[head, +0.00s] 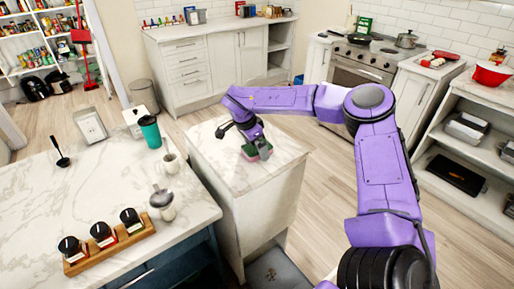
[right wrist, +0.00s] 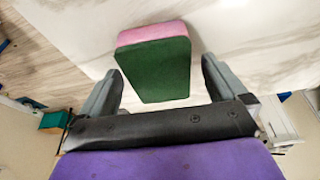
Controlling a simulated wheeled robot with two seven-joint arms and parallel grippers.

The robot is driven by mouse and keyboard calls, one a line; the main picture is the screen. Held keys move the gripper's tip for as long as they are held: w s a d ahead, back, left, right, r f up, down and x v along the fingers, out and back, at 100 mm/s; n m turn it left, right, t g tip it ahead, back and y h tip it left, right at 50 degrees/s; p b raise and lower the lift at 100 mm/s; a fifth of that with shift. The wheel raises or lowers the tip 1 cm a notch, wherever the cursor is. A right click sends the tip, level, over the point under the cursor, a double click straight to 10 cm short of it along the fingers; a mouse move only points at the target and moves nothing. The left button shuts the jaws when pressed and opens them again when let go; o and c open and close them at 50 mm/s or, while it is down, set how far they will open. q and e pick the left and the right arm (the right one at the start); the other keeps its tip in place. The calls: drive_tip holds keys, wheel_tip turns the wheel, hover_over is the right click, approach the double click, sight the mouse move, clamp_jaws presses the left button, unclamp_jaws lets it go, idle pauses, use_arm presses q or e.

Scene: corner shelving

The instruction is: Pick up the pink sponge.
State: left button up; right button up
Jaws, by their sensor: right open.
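The sponge has a pink layer and a dark green layer. In the right wrist view the sponge (right wrist: 153,68) lies on the marble counter, its near end between my fingers, with a visible gap on each side. In the head view the sponge (head: 264,149) is partly hidden under my right gripper (head: 250,149), on the smaller marble-topped counter (head: 220,165). My right gripper also shows in the right wrist view (right wrist: 160,82), with its two fingers spread and nothing clamped. My left gripper is not in view.
A larger marble counter (head: 110,190) on the left holds a teal cup (head: 150,132), mugs and a wooden rack (head: 105,250) of dark-lidded jars. A gap separates the counters. The smaller counter is otherwise clear. A stove (head: 362,65) stands behind.

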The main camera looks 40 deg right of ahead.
drive_tip(key=shift+d+f, duration=0.1)
drive_tip(key=shift+f, duration=0.15)
drive_tip(key=c, duration=1)
drive_tip(key=shift+c, duration=0.3)
